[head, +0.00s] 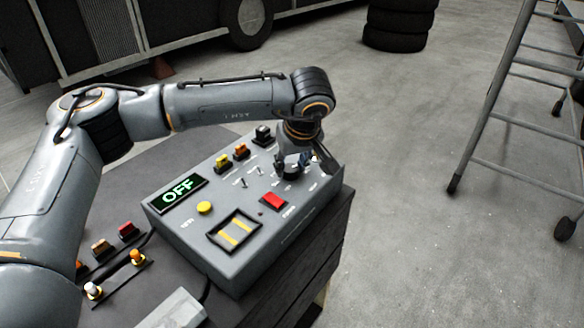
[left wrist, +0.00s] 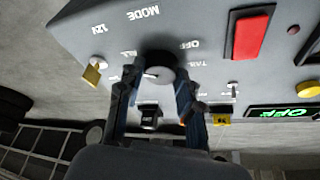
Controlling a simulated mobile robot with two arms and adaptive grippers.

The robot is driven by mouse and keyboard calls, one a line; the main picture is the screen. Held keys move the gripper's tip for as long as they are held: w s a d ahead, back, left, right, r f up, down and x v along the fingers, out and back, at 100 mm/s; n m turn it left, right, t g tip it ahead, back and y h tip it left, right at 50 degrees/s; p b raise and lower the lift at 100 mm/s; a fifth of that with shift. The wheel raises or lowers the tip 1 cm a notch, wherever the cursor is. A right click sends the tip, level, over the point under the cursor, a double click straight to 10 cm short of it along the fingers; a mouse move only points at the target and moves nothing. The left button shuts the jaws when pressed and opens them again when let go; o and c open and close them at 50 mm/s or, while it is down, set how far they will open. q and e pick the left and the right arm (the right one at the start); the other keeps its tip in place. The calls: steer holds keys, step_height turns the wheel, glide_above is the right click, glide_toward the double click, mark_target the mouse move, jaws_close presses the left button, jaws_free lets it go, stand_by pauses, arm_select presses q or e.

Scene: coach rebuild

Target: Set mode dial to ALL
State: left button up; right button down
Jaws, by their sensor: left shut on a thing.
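The grey control box (head: 183,229) stands on a dark cabinet, its green display (head: 179,188) reading OFF. My left gripper (head: 293,168) reaches down over the box's far right part. In the left wrist view, the gripper (left wrist: 158,84) has its two fingers on either side of the round mode dial (left wrist: 166,60) and is shut on it. The dial is black with a grey face and a pale mark towards the left. The MODE and OFF labels show upside down around it; other labels are partly hidden by the fingers. My right gripper is not in view.
A red switch (head: 273,201), a yellow button (head: 204,208) and small toggles share the panel. A ladder (head: 490,110) stands at right and a tyre stack (head: 398,25) behind. The floor between is clear.

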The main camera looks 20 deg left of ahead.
arm_select(q)
steer(key=shift+f+m+h, duration=0.1)
steer(key=shift+m+h, duration=0.2)
steer(key=shift+m, duration=0.4)
steer(key=o, duration=1.2)
steer(key=v, duration=1.2)
steer(key=shift+s, duration=0.2)
